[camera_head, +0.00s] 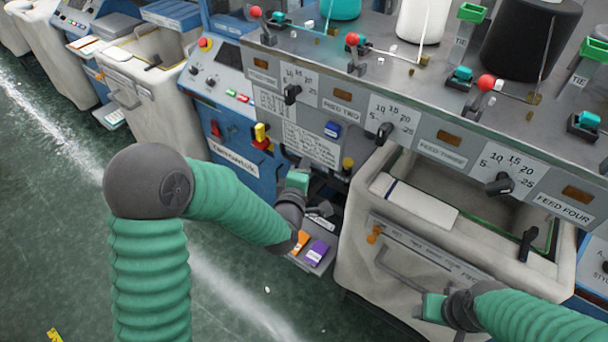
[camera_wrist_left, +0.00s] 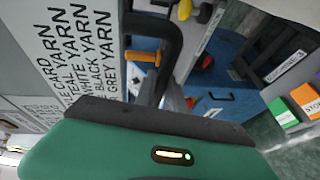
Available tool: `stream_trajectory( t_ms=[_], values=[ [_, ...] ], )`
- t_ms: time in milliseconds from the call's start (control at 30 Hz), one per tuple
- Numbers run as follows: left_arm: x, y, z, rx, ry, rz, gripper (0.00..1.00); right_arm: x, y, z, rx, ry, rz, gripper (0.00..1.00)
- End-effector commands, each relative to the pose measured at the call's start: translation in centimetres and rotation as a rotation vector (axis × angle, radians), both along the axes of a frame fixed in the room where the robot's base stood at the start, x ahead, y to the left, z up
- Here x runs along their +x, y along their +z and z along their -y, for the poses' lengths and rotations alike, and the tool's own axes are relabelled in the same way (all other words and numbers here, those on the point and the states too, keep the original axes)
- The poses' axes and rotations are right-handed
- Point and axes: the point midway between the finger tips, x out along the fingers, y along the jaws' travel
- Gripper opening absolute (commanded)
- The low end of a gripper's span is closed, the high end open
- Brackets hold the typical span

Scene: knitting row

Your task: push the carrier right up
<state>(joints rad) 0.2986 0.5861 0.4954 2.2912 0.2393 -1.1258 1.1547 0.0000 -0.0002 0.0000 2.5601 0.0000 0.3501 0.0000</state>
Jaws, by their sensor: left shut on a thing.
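My left gripper (camera_head: 298,182) is at the front of the grey knitting machine, just below its printed panels and left of the cream bin. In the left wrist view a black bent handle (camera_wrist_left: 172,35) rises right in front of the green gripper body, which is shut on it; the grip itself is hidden. An orange part (camera_wrist_left: 142,57) sits inside the handle's bend. I cannot tell which part is the carrier. My right gripper (camera_head: 434,307) is low at the front of the cream bin, near its bar handle; its jaws are not clear.
The cream bin (camera_head: 350,262) stands right of my left gripper. A low tray with orange and purple blocks (camera_head: 317,252) is below it. A blue control cabinet (camera_head: 235,165) stands to the left. Red-knobbed levers (camera_head: 352,39) and yarn cones line the machine top.

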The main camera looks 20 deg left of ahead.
Motion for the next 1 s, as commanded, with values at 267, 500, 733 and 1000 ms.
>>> stream_trajectory(
  t_ms=[267, 500, 733, 1000],
  values=[
    [0.6, 6.6, 0.1, 0.0, -0.002, 0.015, 0.0, 0.0, 4.3, 0.0, 0.0, 0.0, 0.0, 0.58],
    [0.7, 11.2, 0.1, 0.001, -0.001, 0.016, 0.0, 0.0, 7.3, 0.0, 0.0, 0.0, 0.0, 0.58],
    [0.7, 15.6, 0.1, 0.001, -0.001, 0.017, 0.0, 0.0, 10.0, 0.0, 0.0, 0.0, 0.0, 0.58],
    [0.7, 20.7, 0.1, 0.001, -0.001, 0.018, 0.0, 0.0, 13.1, 0.0, 0.0, 0.0, 0.0, 0.58]
  ],
)
